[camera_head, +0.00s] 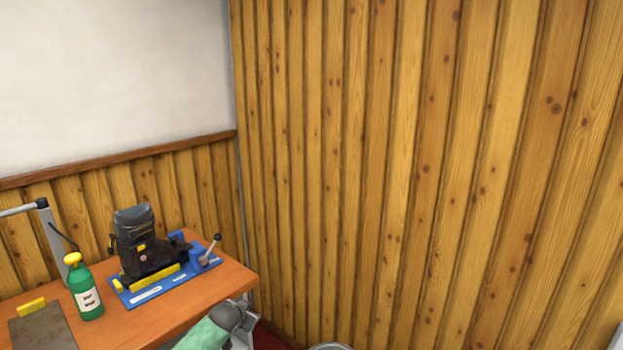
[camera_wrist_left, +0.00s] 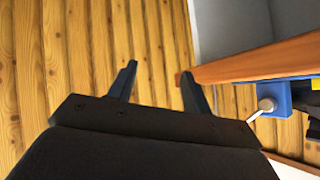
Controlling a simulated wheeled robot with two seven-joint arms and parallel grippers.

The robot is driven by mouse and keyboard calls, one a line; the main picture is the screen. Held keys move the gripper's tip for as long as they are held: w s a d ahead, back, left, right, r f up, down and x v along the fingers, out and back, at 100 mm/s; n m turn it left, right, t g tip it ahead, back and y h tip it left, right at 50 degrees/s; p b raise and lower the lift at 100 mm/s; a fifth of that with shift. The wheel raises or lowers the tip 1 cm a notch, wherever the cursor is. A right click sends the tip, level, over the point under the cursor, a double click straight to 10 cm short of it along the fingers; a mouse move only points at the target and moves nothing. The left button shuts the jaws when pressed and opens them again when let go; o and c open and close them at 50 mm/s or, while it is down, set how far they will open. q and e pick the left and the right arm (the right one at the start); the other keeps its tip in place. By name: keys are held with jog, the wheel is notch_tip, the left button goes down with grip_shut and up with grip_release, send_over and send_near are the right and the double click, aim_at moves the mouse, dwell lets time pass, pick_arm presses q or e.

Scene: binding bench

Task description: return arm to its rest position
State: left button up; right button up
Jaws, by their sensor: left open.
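My left gripper (camera_wrist_left: 158,68) shows in the left wrist view with its two dark fingers apart and nothing between them. Behind the fingers is the plank wall. In the head view I cannot make out the left gripper. My right gripper is in neither view.
On the bench (camera_head: 150,325) stand a black machine on a blue base (camera_head: 190,270) with a lever (camera_head: 211,246), a green bottle (camera_head: 87,293) with yellow cap, and a dark plate (camera_head: 42,330). The plank wall (camera_head: 400,150) fills the right.

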pick_arm(q)
jog(key=s+d+f+n+g, duration=0.1)
jog(key=s+d+f, duration=0.2)
jog(key=s, duration=1)
jog(key=s+d+f+g, duration=0.2)
jog(key=s+d+f, duration=0.15)
jog(key=s, duration=0.95)
jog(key=s+a+r+n+g+y, duration=0.15)
jog(key=s+a, duration=0.25)
jog(key=s, duration=1.1)
jog(key=s+a+r+n+g, duration=0.2)
jog(key=s+a, duration=0.1)
jog(key=s, duration=1.1)
notch_tip(320, 180, down, 24)
jog(key=w+d+g, duration=0.1)
jog(key=d, duration=0.1)
jog(key=s+f, duration=0.3)
jog(key=f, duration=0.7)
jog(key=s+f+g, duration=0.1)
jog(key=s+f, duration=0.3)
jog(key=f, duration=0.7)
jog(key=shift+d, duration=0.2)
